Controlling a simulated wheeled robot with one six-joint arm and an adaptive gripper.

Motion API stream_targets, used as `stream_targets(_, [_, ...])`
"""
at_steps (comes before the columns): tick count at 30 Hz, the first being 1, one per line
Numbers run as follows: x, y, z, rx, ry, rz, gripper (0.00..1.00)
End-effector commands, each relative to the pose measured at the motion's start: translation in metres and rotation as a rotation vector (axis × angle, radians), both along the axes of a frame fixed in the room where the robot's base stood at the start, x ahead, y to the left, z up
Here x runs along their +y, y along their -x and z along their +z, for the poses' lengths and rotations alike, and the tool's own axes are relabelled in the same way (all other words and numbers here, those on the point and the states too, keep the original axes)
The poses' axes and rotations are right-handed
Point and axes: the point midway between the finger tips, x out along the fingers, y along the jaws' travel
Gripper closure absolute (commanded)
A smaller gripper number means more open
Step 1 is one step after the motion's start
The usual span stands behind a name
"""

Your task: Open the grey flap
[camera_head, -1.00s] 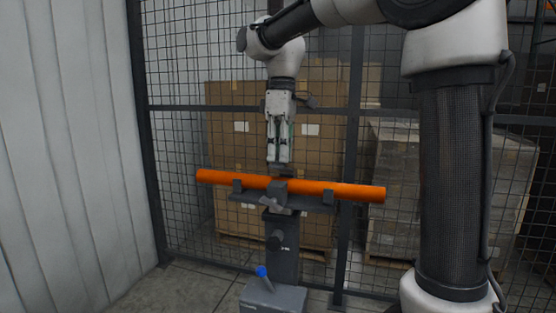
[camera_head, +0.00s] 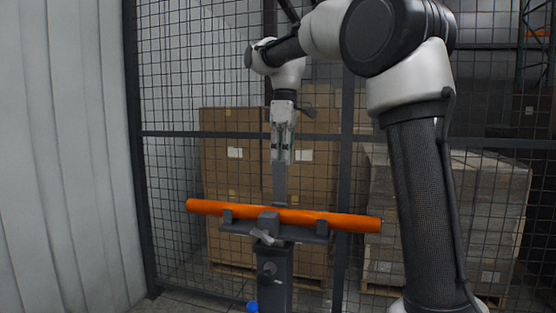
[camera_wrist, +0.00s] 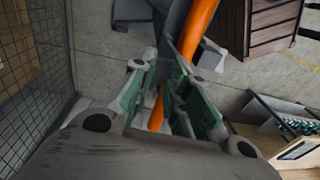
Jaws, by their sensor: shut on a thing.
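The grey flap (camera_head: 279,188) stands upright above the orange tube (camera_head: 339,220), rising from the grey clamp on the stand. My gripper (camera_head: 280,160) points down over the tube and is shut on the upper end of the flap. In the wrist view, the green-padded fingers of my gripper (camera_wrist: 165,92) lie on either side of dark grey material, with the orange tube (camera_wrist: 198,27) passing behind them. The fingers hide the exact contact with the flap.
The tube rests on a dark grey cradle (camera_head: 315,237) on a post (camera_head: 274,276). A small lever (camera_head: 266,238) sits at the clamp's front, and a blue knob (camera_head: 252,306) is below. A mesh fence (camera_head: 175,180) and boxes (camera_head: 222,170) stand behind. A pale wall (camera_head: 65,150) is left.

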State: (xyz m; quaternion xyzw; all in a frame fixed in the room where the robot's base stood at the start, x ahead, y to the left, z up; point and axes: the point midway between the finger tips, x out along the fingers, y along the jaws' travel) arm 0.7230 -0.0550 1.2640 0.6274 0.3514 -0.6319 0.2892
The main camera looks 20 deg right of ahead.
Motion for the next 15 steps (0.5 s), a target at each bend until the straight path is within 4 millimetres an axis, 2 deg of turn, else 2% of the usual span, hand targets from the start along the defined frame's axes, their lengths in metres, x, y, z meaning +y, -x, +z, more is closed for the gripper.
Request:
stream_targets(1, [-0.004, -0.001, -0.026, 0.062, 0.004, -0.004, 1.0])
stream_targets(3, [-0.006, -0.005, -0.028, 0.065, 0.002, -0.002, 1.0])
stream_targets(5, [-0.006, -0.006, -0.028, 0.066, -0.001, 0.0, 0.97])
stream_targets(7, [-0.004, -0.005, -0.028, 0.069, -0.003, 0.001, 0.84])
stream_targets(8, [-0.004, -0.004, -0.028, 0.07, -0.004, 0.002, 0.82])
stream_targets(13, [-0.003, -0.004, -0.028, 0.074, -0.004, 0.004, 0.81])
stream_targets(14, [-0.006, -0.009, -0.011, 0.022, 0.0, 0.002, 0.8])
stream_targets(15, [-0.006, -0.01, -0.011, 0.022, 0.0, 0.002, 0.77])
